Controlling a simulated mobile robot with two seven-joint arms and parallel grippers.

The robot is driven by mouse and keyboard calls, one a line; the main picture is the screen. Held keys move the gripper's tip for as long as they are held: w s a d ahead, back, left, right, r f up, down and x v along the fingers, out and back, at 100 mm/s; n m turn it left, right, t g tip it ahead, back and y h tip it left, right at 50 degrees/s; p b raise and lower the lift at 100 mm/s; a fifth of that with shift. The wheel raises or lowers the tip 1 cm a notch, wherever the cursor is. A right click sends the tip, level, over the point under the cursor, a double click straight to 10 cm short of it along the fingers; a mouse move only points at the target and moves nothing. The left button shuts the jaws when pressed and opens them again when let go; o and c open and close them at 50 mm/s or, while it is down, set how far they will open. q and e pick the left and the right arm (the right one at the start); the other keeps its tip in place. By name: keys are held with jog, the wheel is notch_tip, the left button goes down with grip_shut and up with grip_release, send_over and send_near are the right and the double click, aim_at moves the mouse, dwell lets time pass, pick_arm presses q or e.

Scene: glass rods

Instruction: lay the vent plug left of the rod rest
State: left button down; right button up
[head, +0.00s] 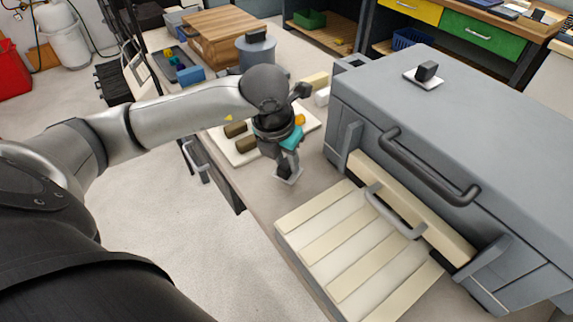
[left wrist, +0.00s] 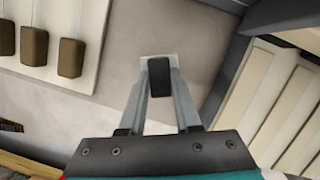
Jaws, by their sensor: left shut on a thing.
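My left gripper (head: 287,172) is shut on a small dark block (left wrist: 159,76), at the bench between the white board and the grey box. A small pale square (head: 290,178) shows at the block; in the left wrist view it lies behind the block's far end. I cannot tell whether the block touches the bench. A similar black block (head: 427,70) sits on a white pad on the grey box's top. Which block is the vent plug is not clear. A white board (head: 248,157) with brown pieces (head: 246,144) lies beyond the gripper, possibly the rod rest. My right gripper is out of view.
The large grey box (head: 450,110) with dark handles fills the right. Its slatted cream panel (head: 350,245) lies open in front. Bare bench (left wrist: 105,95) lies between board and panel. A grey cylinder (head: 256,52) and wooden block (head: 212,35) stand at the back.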

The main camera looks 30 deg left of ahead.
pick_arm(q)
jog(key=shift+f, duration=0.7)
jog(key=shift+f, duration=0.1)
jog(key=c, duration=0.6)
grip_release()
jog(key=shift+r, duration=0.2)
jog(key=p+v, duration=0.2)
jog(key=v, duration=1)
